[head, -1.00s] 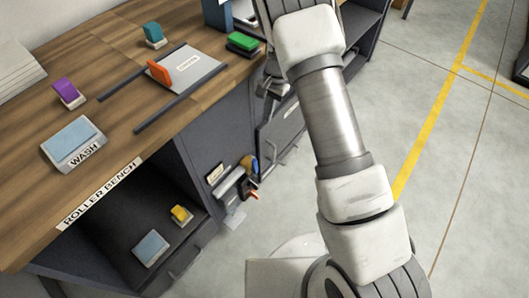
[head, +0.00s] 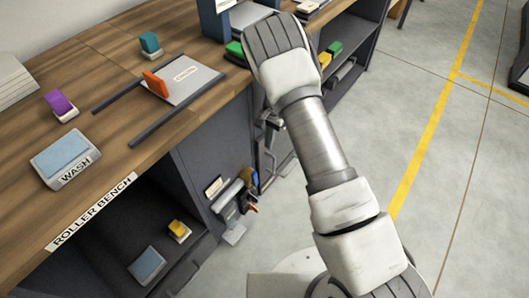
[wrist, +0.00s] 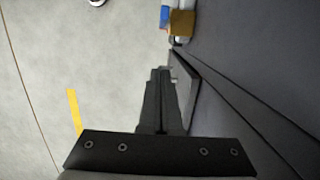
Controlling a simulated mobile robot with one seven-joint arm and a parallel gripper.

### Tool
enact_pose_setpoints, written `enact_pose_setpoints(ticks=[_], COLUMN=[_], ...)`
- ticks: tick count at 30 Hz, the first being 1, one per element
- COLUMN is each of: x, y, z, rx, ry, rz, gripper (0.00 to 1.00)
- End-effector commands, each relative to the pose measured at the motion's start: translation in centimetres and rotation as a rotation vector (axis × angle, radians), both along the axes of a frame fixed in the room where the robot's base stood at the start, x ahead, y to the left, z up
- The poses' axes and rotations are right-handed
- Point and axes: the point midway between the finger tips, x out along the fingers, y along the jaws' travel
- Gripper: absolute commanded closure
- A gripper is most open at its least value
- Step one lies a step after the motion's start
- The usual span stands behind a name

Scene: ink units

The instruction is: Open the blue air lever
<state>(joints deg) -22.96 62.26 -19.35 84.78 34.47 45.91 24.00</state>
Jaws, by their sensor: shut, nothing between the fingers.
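A small air fitting with a blue part and a yellow part (head: 250,178) sits on the end face of the bench, beside a grey bracket. In the wrist view, the blue part (wrist: 166,14) and the yellow-orange part (wrist: 181,23) show at the top edge, beyond my fingertips. Which piece is the lever itself is too small to tell. My gripper (wrist: 160,72) is shut and empty, with its fingers together beside the dark bench face and apart from the blue part. In the head view it is mostly hidden behind my arm.
The roller bench (head: 150,150) carries a wash pad (head: 65,160), a purple block (head: 60,102) and an orange-handled plate (head: 185,82). An orange-red piece (head: 251,208) hangs below the fitting. The dark bench face runs close along the gripper's right. Open floor (wrist: 60,60) lies left.

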Motion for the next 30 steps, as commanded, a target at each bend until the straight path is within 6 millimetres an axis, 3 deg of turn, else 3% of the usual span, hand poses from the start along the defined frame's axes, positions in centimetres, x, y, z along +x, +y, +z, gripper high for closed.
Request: enact_pose_setpoints(ticks=[13, 21, 30], x=[-1.2, -3.8, -4.2], y=[0.9, 3.0, 3.3], z=[-9.6, -9.1, -9.1], rx=[-0.001, 0.0, 0.0], ry=[0.002, 0.0, 0.0], rz=[0.001, 0.002, 0.0], gripper=[1.0, 1.0, 1.0])
